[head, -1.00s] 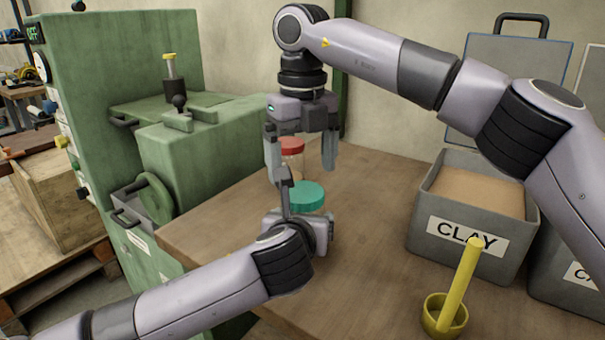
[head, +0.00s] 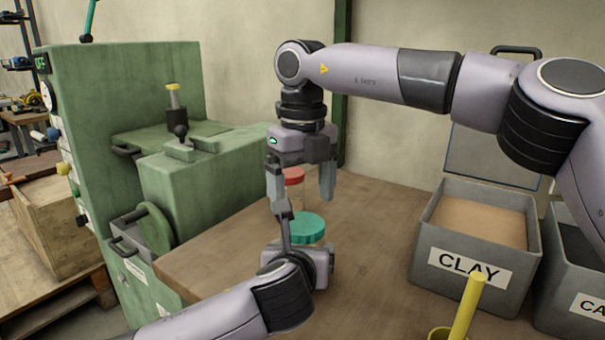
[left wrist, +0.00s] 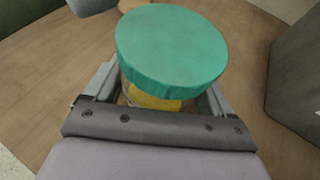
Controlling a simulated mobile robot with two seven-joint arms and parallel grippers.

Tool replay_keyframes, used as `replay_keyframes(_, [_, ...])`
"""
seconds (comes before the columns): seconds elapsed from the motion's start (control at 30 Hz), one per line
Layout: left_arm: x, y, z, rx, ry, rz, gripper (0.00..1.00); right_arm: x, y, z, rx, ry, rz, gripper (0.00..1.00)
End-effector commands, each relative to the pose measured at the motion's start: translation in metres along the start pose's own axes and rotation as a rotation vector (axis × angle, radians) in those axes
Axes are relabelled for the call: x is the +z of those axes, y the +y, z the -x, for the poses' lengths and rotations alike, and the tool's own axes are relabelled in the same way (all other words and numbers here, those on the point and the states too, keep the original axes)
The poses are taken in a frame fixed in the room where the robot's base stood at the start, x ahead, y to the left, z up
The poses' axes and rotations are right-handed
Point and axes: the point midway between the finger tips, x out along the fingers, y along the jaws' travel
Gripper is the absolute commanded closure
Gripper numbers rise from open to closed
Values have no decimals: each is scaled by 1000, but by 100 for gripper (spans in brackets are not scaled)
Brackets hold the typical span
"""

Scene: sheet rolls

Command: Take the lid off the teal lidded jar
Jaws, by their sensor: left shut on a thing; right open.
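The teal lidded jar stands on the wooden bench with its teal lid (head: 305,228) on. The left wrist view shows the lid (left wrist: 170,47) from above and a clear body with something yellow inside (left wrist: 152,100). My left gripper (head: 305,244) is shut on the jar's body below the lid, one finger on each side. My right gripper (head: 300,197) points down, open and empty, with its fingertips a little above and behind the teal lid as seen in the head view. Its exact gap to the lid is hard to tell.
A red-lidded jar (head: 293,177) stands behind, partly hidden by my right gripper. A grey CLAY bin (head: 460,268) and another bin (head: 572,280) are at right. A yellow cup with a rod (head: 465,310) is at front right. A green machine (head: 115,100) is at left.

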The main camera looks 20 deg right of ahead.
Motion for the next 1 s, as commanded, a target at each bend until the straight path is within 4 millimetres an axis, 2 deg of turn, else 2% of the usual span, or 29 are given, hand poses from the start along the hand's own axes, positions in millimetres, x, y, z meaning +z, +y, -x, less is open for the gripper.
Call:
replay_keyframes(0.1, [0, 0, 0, 0, 0, 0, 100, -1, 0, -20, 0, 3, 1, 14])
replay_keyframes(0.3, [0, 0, 0, 0, 0, 0, 100, 0, 0, -41, 0, 1, -1, 14])
replay_keyframes(0.67, [0, 0, 0, 0, 0, 0, 100, 0, 0, -46, 0, 0, -1, 14])
replay_keyframes(0.8, [0, 0, 0, 0, 0, 0, 100, 0, 0, -46, 0, 0, -1, 59])
replay_keyframes(0.83, [0, 0, 0, 0, 0, 0, 100, 0, 0, -46, 0, 0, -1, 61])
replay_keyframes(0.87, [0, 0, 0, 0, 0, 0, 100, 0, 0, -46, 0, 0, -1, 21])
replay_keyframes(0.9, [0, 0, 0, 1, 0, 0, 100, 0, 0, -46, 0, 0, -1, 8])
replay_keyframes(0.93, [0, 0, 0, 1, 0, 0, 100, 0, 0, -46, 0, 0, -1, 0])
replay_keyframes(1.0, [0, 0, 0, 1, 0, 0, 100, 0, 0, -46, 0, 0, -1, 0])
